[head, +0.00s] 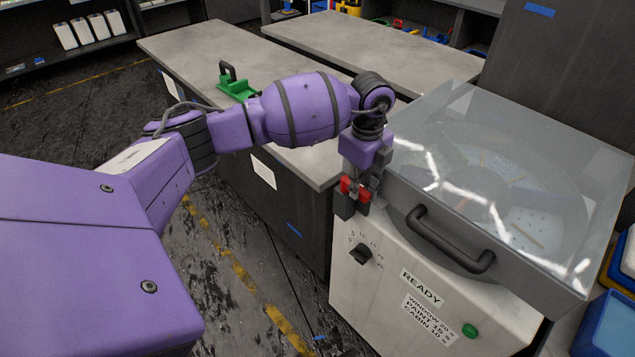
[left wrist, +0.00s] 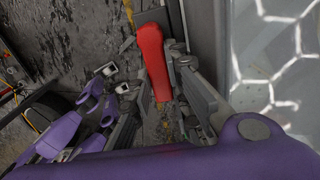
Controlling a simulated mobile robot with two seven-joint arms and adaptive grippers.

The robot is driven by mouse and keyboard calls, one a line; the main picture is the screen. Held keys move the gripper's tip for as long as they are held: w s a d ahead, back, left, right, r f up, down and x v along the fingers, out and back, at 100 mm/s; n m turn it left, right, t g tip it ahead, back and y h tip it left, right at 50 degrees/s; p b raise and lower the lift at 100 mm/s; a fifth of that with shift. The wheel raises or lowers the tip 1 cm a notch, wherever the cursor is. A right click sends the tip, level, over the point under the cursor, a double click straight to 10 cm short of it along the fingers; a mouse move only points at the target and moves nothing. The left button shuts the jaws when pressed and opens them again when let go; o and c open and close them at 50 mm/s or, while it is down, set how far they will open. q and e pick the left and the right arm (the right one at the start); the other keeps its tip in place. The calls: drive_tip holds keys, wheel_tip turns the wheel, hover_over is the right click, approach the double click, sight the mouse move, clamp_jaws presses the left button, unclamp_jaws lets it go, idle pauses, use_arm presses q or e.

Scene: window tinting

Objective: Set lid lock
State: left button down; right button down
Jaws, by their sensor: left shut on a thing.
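The machine's grey lid with a clear top (head: 480,190) is down on the white cabinet (head: 372,285). A dark bar handle (head: 450,243) is on the lid's front. A red lock lever (head: 364,195) is at the lid's near left corner, partly hidden by my gripper. My left gripper (head: 352,203) points down there and is shut on the red lever. In the left wrist view the long red lever (left wrist: 153,60) runs between the fingers of my left gripper (left wrist: 165,100). My right gripper cannot be made out.
The cabinet front carries a dark dial knob (head: 360,254), a READY label (head: 421,289) and a green button (head: 469,330). A grey-topped bench (head: 200,50) stands behind my arm with a green fixture (head: 238,88) on it. Blue bins (head: 612,325) are at the right edge.

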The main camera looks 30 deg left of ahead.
use_arm(q)
drive_tip(key=shift+r, duration=0.1)
idle(0.4)
drive_tip(key=c, duration=1.6)
unclamp_jaws()
drive_tip(key=shift+c, duration=0.2)
